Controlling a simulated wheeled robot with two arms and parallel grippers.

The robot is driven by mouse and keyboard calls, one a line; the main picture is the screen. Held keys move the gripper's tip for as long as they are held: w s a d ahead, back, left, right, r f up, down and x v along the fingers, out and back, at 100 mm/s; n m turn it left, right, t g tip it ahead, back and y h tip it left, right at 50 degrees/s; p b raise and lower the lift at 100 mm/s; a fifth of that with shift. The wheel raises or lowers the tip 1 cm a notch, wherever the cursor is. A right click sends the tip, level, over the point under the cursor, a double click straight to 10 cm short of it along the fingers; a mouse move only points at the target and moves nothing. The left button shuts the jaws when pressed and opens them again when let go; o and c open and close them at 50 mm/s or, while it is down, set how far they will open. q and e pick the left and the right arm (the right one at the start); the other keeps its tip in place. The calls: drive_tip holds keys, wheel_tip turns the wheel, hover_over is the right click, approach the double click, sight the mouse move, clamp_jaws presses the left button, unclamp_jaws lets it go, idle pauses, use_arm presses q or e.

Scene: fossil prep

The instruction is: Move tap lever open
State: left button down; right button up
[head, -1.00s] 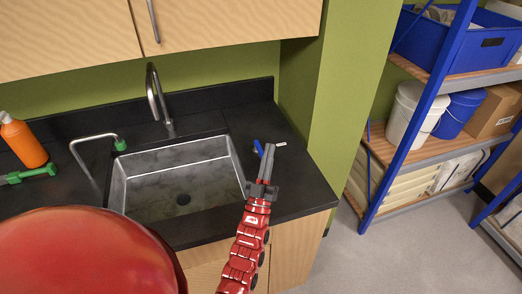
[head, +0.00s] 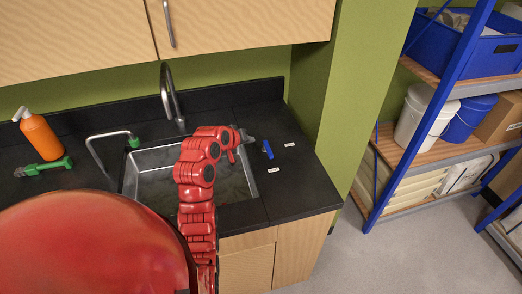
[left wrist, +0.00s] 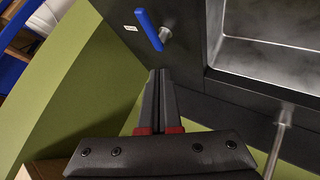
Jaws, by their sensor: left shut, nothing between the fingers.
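The blue tap lever (head: 267,149) stands on the black counter to the right of the sink (head: 150,178). In the left wrist view the lever (left wrist: 149,28) sits on a short metal stub, with its bar slanting. My left gripper (head: 249,139) reaches over the sink and points right, with its tips just left of the lever. In the left wrist view its shut fingers (left wrist: 160,74) hold nothing, and a gap shows between them and the lever. The curved metal tap (head: 168,90) stands behind the sink. My right gripper is not in view.
A thin bent spout with a green tip (head: 134,142) rises left of the sink. An orange bottle (head: 41,137) and a green-handled tool (head: 50,167) are further left. Small white labels (head: 289,144) lie near the lever. A green wall column (head: 350,100) bounds the right side.

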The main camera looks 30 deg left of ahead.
sight(268, 152)
use_arm(q)
drive_tip(key=s+g, duration=0.1)
drive_tip(key=s, duration=0.1)
drive_tip(key=s+g, duration=0.1)
drive_tip(key=s, duration=0.2)
drive_tip(key=shift+s+a+r+g+h, duration=0.1)
drive_tip(key=shift+a+r+g+h, duration=0.1)
drive_tip(key=shift+g+h, duration=0.15)
drive_tip(key=b+x, duration=0.2)
drive_tip(key=x, duration=0.7)
drive_tip(key=shift+w+d+f+b, duration=0.15)
drive_tip(key=shift+w+f+b, duration=0.15)
drive_tip(key=shift+w+d+p, duration=0.75)
drive_tip(key=shift+w+d, duration=0.05)
drive_tip(key=shift+w, duration=0.2)
drive_tip(key=shift+w+d, duration=0.45)
drive_tip(key=shift+w, duration=0.1)
drive_tip(key=shift+f, duration=0.1)
drive_tip(key=shift+w+d, duration=0.1)
